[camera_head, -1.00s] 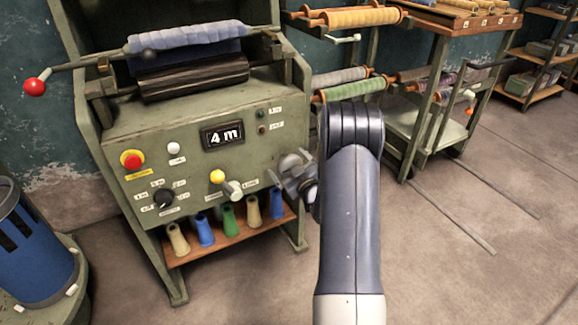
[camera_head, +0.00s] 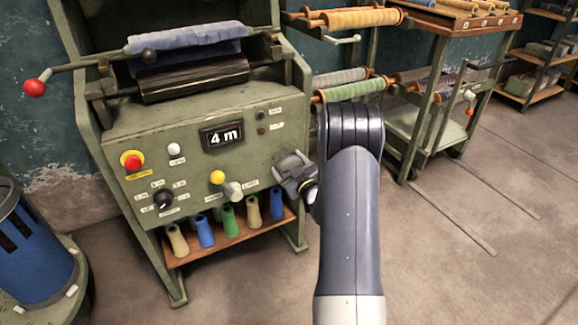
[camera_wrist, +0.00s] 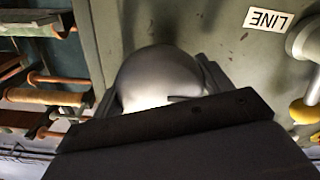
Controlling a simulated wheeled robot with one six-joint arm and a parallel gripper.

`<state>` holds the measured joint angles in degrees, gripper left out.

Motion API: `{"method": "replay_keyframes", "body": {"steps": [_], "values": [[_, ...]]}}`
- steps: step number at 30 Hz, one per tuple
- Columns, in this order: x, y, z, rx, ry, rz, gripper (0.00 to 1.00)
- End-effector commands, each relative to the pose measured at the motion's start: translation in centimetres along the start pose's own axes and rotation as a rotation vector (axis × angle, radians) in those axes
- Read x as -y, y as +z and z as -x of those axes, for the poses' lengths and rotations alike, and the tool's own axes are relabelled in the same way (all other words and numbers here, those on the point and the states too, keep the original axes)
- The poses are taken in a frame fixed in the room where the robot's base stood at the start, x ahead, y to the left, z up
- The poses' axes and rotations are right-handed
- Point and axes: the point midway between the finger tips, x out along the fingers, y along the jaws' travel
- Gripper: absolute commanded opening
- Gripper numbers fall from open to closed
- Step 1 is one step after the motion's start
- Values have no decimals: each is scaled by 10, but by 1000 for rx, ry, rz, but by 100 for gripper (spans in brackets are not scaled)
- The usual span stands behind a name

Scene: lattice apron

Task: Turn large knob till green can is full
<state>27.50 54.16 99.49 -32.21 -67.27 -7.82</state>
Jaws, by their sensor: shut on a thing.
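The large knob (camera_wrist: 160,75) is a smooth grey rounded piece on the right side of the machine's green panel. In the wrist view it sits between the jaws of my gripper (camera_head: 290,166), which are shut on it. In the head view my gripper hides most of the knob. A green cone-shaped can or spool (camera_head: 229,222) stands in the row on the wooden shelf under the panel. Its inside is too small to judge. The display (camera_head: 222,137) reads 4 m.
A grey-white lever (camera_head: 232,190) and a yellow ball knob (camera_head: 217,177) lie left of my gripper. A red button (camera_head: 131,160) and a black dial (camera_head: 163,198) are further left. A trolley with rolls (camera_head: 440,90) stands at right.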

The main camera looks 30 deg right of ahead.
Motion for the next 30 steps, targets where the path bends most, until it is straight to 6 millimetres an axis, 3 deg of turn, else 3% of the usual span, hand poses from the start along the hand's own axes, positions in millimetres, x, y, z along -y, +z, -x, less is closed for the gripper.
{"method": "replay_keyframes", "body": {"steps": [11, 30], "values": [[0, 1, 0, -1, 0, -209, 51], [0, 0, 0, 1, -1, -814, 51]]}}
